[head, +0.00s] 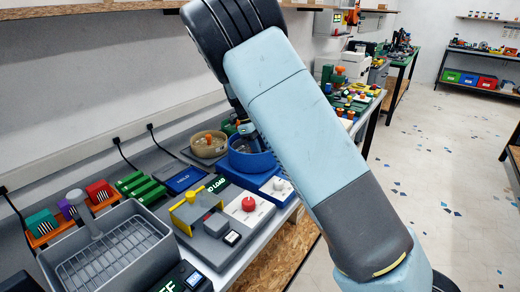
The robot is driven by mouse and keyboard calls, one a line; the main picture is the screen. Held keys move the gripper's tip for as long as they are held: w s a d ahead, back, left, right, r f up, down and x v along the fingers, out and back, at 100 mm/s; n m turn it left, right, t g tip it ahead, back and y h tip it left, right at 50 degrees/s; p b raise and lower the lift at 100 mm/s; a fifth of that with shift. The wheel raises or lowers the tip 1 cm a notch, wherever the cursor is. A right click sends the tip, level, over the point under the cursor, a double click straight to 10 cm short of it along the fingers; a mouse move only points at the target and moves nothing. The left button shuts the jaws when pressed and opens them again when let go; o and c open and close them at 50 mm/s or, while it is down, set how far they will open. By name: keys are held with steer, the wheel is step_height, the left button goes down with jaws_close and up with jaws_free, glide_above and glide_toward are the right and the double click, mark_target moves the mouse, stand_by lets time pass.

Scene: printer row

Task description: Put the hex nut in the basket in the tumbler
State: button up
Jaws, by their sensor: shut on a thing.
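The grey wire basket (118,252), with a raised handle, stands at the lower left, and I see no nut on its visible mesh. A round blue tub (247,162), which looks like the tumbler, stands on the bench behind the grey and yellow device. My gripper (250,138) points down at the tub's opening, partly hidden behind my arm. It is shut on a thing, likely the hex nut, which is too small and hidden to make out. I cannot tell whether the fingertips are above the tub's rim or inside it.
A tan round tub (208,147) with an orange knob stands left of the blue one. In front are a grey and yellow device (205,225) and a red button box (248,206). Green blocks (140,187) and small coloured boxes (98,192) stand behind the basket. Open floor lies right.

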steer(key=o, duration=1.1)
steer(key=v, duration=1.2)
steer(key=s+d+r+n+t+y, duration=0.1)
steer(key=s+d+r+n+y, duration=0.1)
steer(key=s+d+r+n, duration=0.3)
steer(key=s+d+r+n+y, duration=0.1)
steer(key=s+d+r+n, duration=0.15)
steer(key=d, duration=0.55)
steer(key=s+d+r+n+t+y, duration=0.1)
steer(key=s+d+r+n+y, duration=0.15)
steer(key=s+d, duration=0.3)
steer(key=s+d+n+t+h, duration=0.1)
steer(key=s+d+n+t, duration=0.2)
steer(key=s+n, duration=0.4)
steer(key=s+d+n+t, duration=0.2)
steer(key=s+n, duration=0.5)
steer(key=s, duration=0.9)
steer(key=shift+d+t+h, duration=0.35)
steer(key=shift+d+t, duration=0.05)
steer(key=shift+d, duration=0.25)
